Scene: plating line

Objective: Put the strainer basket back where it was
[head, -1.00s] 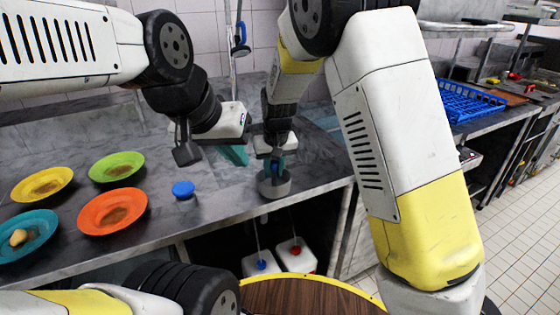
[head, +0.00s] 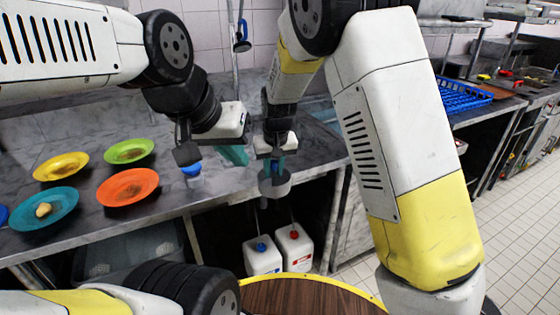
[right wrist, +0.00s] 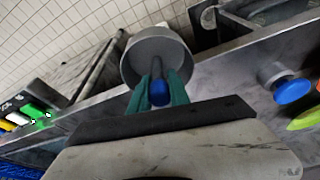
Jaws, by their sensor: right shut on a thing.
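The strainer basket (head: 274,184) is a grey round cup with a blue-topped post in its middle. My right gripper (head: 276,165) is shut on that post and holds the basket, which appears over the counter's front edge in the head view. In the right wrist view the teal fingers (right wrist: 158,88) close on both sides of the post, and the grey cup (right wrist: 157,50) shows beyond them. My left gripper (head: 234,155) hangs over the counter to the left of the basket. Its teal fingers overlap in the head view, so its opening is unclear.
A small grey piece with a blue top (head: 192,170) stands near the counter edge, also in the right wrist view (right wrist: 292,90). Several coloured plates, including an orange one (head: 128,187), are at left. White jugs (head: 262,256) stand below. A blue rack (head: 462,97) is at right.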

